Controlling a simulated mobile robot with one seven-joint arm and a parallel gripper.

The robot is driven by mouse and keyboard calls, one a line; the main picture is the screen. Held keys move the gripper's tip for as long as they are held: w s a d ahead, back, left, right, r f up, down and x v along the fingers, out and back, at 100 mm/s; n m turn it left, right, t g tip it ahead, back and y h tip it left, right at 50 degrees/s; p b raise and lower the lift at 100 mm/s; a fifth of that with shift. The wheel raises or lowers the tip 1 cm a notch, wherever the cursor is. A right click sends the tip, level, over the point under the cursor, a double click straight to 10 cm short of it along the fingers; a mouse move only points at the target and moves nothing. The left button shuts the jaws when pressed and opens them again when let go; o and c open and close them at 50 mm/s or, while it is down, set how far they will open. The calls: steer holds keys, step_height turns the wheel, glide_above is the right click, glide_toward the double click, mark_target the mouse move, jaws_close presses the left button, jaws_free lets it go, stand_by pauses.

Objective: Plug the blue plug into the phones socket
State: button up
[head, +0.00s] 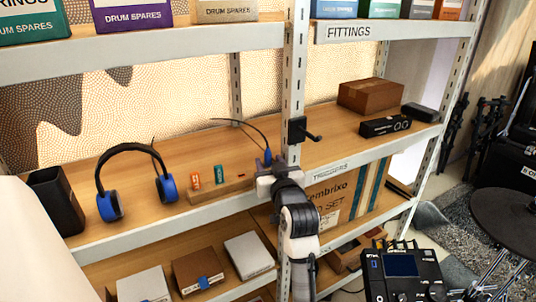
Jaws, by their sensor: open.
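The blue plug (267,157) shows on the middle shelf near its front edge, with a thin dark cable arching up and to the left from it. My gripper (266,175) is at the shelf edge just in front of and below the plug. It is open; whether its fingers stand around the plug or only near it I cannot tell. A black module with a screen (401,265) stands low at the right; no phones label or socket can be made out on it. Blue-padded headphones (137,148) stand on the middle shelf at the left.
A wooden block (221,190) with small orange and teal pieces lies left of my gripper. A shelf upright (296,75) with a black hook (304,131) rises just right of it. A cardboard box (370,96) and black boxes sit farther right. Bare shelf lies between.

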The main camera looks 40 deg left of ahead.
steer(key=shift+x, duration=1.4)
steer(key=shift+d+r, duration=0.1)
jaws_close()
